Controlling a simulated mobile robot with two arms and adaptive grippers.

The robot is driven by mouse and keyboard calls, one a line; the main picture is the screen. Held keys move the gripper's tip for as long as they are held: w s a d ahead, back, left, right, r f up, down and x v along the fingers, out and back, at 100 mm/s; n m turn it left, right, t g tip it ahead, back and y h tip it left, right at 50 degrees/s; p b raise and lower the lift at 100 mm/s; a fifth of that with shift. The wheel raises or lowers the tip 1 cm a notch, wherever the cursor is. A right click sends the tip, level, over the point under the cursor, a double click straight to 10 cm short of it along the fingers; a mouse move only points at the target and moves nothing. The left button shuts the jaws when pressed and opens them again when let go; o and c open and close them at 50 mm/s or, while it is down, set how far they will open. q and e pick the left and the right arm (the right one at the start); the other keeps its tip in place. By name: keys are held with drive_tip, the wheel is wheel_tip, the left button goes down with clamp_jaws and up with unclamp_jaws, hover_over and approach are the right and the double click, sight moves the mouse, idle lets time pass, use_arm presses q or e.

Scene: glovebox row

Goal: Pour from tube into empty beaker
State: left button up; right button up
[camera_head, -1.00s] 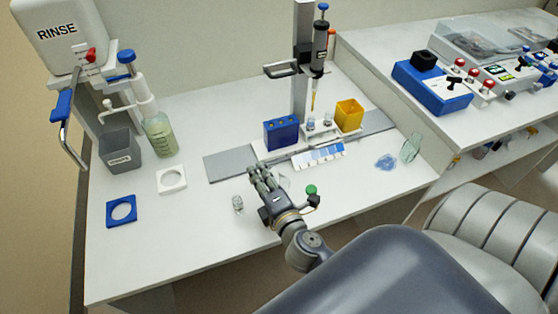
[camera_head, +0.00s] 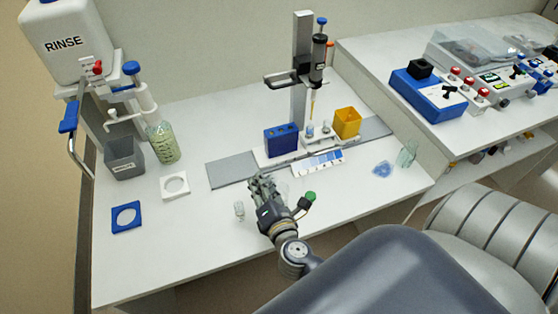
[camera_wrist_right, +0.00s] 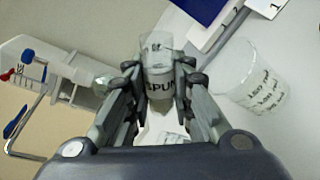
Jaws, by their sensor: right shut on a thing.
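My right gripper (camera_head: 262,181) is above the front middle of the white bench. In the wrist view it is shut on a clear tube (camera_wrist_right: 158,50) with dark lettering, partly legible as "SPU". How full the tube is, I cannot tell. A clear beaker (camera_wrist_right: 252,82) with dark printed marks stands to the right of the tube in the wrist view, apart from it. In the head view the beaker (camera_head: 284,188) shows faintly just right of my fingers, partly hidden by them. I see no liquid in it. My left gripper is not in view.
A small glass vessel (camera_head: 239,210) stands left of my gripper. A green round cap (camera_head: 309,196) shows beside my wrist. Behind are a blue rack (camera_head: 281,141), a yellow box (camera_head: 347,122) and a pipette stand (camera_head: 301,65).

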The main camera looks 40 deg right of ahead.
drive_tip(key=shift+r+n+p, duration=0.3)
drive_tip(key=shift+r+p, duration=0.2)
drive_tip(key=shift+r, duration=0.15)
drive_tip(key=shift+d+n+p, duration=0.1)
drive_tip(key=shift+n+p, duration=0.25)
drive_tip(key=shift+n, duration=0.05)
drive_tip(key=a+n, duration=0.1)
drive_tip(key=n, duration=0.1)
drive_tip(key=a+f+n+h, duration=0.1)
drive_tip(key=n, duration=0.1)
drive_tip(key=w+a+f+n+h+p, duration=0.1)
drive_tip(key=shift+a+f+n, duration=0.1)
drive_tip(key=shift+f+n, duration=0.15)
drive_tip(key=shift+n, duration=0.15)
drive_tip(key=shift+a+r+n+h+p, duration=0.4)
drive_tip(key=shift+r+n+p, duration=0.25)
drive_tip(key=shift+p, duration=0.25)
drive_tip(key=shift+w+f, duration=0.1)
